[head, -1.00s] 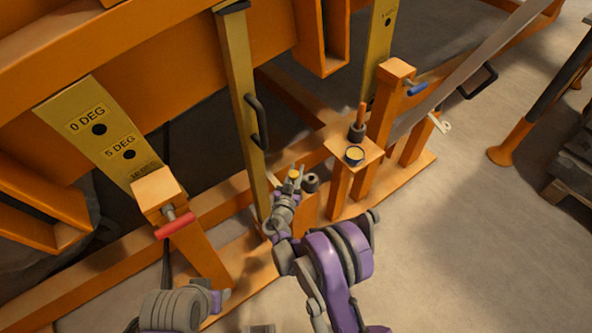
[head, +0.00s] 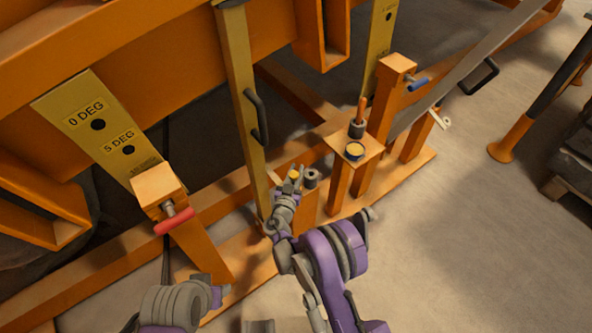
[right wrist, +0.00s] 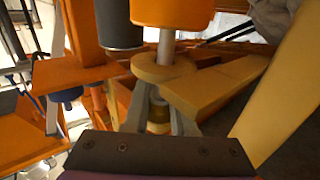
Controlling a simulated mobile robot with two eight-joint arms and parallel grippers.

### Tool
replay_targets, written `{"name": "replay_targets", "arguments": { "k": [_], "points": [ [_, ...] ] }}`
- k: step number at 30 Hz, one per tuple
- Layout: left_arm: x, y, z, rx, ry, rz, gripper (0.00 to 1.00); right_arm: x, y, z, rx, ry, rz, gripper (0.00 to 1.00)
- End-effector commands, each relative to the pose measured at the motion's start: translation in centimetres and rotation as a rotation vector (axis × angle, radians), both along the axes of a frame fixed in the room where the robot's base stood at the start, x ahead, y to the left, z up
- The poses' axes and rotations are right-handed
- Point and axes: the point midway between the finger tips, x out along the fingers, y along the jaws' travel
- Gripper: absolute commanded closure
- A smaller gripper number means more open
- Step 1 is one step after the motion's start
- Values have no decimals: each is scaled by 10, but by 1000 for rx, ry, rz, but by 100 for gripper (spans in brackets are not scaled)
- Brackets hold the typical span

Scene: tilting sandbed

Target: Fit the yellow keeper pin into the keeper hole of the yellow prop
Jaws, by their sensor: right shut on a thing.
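The yellow prop (head: 238,70) is a tall yellow bar with a black handle; it also shows at the right of the right wrist view (right wrist: 287,85). My right gripper (head: 290,183) is beside the prop's lower part, shut on the yellow keeper pin (head: 294,174). In the right wrist view, the pin (right wrist: 158,127) is between the fingers, next to an orange-yellow ring (right wrist: 165,66) with a flat bar towards the prop. A grey shaft shows at the ring's other side; I cannot tell whether it is the pin's. My left gripper (head: 219,292) is low at left, its jaws unclear.
A dark roller (head: 311,180) stands just right of my right gripper. An orange post with a red handle (head: 175,222) stands at left.

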Motion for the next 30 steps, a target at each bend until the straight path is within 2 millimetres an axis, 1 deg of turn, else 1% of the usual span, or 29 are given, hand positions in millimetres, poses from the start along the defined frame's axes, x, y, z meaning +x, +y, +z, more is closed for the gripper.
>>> {"name": "replay_targets", "arguments": {
  "k": [12, 13, 17, 18, 19, 27, 30],
  "points": [
    [0, 0, 0, 0, 0, 0, 50, 0, 0, -11, 0, 0, 0, 100],
    [0, 0, 0, 0, 0, 0, 50, 0, 0, -11, 0, 0, 0, 74],
    [0, 0, 0, 0, 0, 0, 50, 0, 0, -11, 0, 0, 0, 51],
    [0, 0, 0, 0, 0, 0, 50, 0, 0, -11, 0, 0, 0, 44],
    [0, 0, 0, 0, 0, 0, 50, 0, 0, -11, 0, 0, 0, 41],
    [0, 0, 0, 0, 0, 0, 50, -1, 0, -10, 0, 0, 0, 41],
    [0, 0, 1, 0, 0, 0, 50, -6, 2, -10, 0, 0, 1, 41]
  ]
}}
